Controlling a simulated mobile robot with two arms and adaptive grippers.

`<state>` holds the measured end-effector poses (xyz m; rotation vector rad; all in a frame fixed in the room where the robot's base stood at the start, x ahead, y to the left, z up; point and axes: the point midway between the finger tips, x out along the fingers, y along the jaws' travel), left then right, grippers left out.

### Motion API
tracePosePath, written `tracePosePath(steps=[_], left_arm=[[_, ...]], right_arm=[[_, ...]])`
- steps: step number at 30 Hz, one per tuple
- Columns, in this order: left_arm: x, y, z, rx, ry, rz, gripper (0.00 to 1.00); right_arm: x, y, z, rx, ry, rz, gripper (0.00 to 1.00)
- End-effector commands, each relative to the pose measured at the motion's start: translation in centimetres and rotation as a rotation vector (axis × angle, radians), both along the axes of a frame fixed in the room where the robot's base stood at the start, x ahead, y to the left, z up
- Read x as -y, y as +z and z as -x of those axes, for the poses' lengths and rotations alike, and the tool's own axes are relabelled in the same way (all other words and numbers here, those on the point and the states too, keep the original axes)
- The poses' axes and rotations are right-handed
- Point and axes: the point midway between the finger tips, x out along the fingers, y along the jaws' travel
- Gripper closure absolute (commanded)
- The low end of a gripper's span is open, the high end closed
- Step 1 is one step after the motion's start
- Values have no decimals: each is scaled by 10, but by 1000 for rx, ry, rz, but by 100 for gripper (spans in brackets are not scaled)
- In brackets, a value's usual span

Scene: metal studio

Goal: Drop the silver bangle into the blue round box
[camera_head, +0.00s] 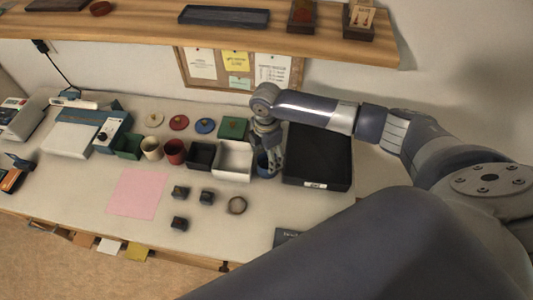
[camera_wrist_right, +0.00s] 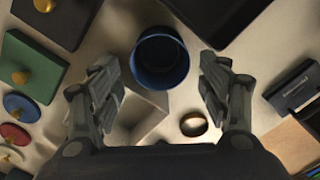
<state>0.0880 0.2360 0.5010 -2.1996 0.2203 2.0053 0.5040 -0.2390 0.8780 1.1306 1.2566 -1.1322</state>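The blue round box (camera_head: 263,166) stands on the table between the white square box and the black tray, and is partly hidden by my right gripper (camera_head: 271,158). In the right wrist view, the blue round box (camera_wrist_right: 160,58) is open at the top, with a dark interior; nothing shows inside. My right gripper (camera_wrist_right: 160,72) is open and empty, its fingers spread wide on either side of the box in that view. A bangle (camera_head: 237,205), brownish in this light, lies on the table in front of the white box.
The white box (camera_head: 233,158) and black box (camera_head: 201,157) stand left of the blue one. The black tray (camera_head: 317,157) is close on the right. Several small dark blocks (camera_head: 206,198) and a pink sheet (camera_head: 138,195) lie on the table's front part. A shelf (camera_head: 230,32) overhangs the back.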

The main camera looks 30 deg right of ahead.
Motion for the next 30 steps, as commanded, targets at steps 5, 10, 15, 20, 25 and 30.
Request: tracePosePath(steps=[5,10,15,20,25,30], left_arm=[[0,0,0,0,0,1,60],[0,0,1,-1,1,1,60],[1,0,1,-1,1,1,60],[1,0,0,0,1,1,60],[1,0,0,0,0,1,60],[1,0,0,0,0,1,60]], right_arm=[[0,0,0,0,0,0,30],[0,11,-1,2,0,-1,30],[0,43,-2,5,0,-2,30],[0,78,-1,3,1,0,30],[0,105,-1,2,1,0,30],[0,119,0,1,0,0,30]])
